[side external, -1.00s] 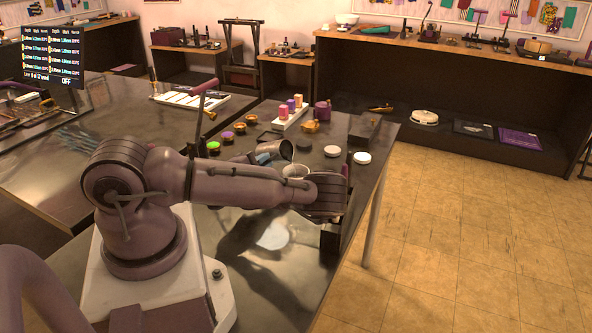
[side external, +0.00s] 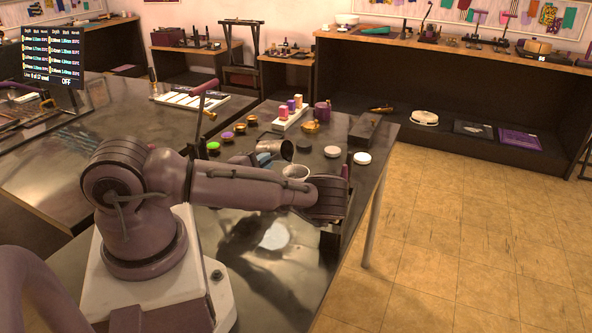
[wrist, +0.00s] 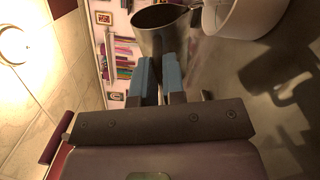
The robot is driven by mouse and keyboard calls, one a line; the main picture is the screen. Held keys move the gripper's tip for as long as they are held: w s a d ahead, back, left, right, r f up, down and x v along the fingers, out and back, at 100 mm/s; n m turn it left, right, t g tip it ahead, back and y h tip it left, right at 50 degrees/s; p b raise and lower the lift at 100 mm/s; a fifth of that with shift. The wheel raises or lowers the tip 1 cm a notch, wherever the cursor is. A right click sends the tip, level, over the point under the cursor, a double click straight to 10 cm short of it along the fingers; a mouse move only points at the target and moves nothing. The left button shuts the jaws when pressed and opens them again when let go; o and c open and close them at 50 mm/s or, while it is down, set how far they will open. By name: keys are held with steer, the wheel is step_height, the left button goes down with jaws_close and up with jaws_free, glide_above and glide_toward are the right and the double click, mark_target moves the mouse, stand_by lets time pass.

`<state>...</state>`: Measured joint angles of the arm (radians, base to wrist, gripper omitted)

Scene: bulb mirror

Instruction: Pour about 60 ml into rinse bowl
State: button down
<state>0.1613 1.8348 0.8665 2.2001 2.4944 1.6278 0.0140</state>
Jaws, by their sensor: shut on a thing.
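A grey metal pouring cup (side external: 270,147) is tilted, with its mouth toward the right, over the work table. My gripper (wrist: 160,75) is shut on it, its blue fingertips against the cup's sides in the wrist view, where the cup (wrist: 163,38) fills the top middle. The white rinse bowl (side external: 295,173) stands on the table just below and right of the cup's mouth, partly behind my arm. In the wrist view the bowl (wrist: 245,18) is beside the cup's lip. I cannot make out a stream or the liquid level in the bowl.
Round pots and lids, including a green one (side external: 213,148) and a white one (side external: 362,158), lie around the cup. A pale tray with small bottles (side external: 290,118) and a dark block (side external: 366,130) stand farther back. The table's right edge is close to the bowl.

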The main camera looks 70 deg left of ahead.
steer(key=shift+w+d+r+m, duration=0.15)
steer(key=shift+d+m, duration=0.05)
steer(key=shift+m, duration=0.3)
stand_by(0.3)
steer(key=shift+s+a+n, duration=0.25)
steer(key=shift+a+n, duration=0.1)
steer(key=shift+n, duration=0.25)
steer(key=f+n, duration=0.1)
steer(key=n, duration=0.2)
steer(key=shift+f, duration=0.15)
steer(key=shift+a+r+n, duration=0.1)
steer(key=shift+r+n, duration=0.4)
steer(key=shift+n, duration=0.2)
steer(key=shift+s+a+f+n, duration=0.2)
steer(key=shift+f+n, duration=0.4)
steer(key=shift+n, duration=0.3)
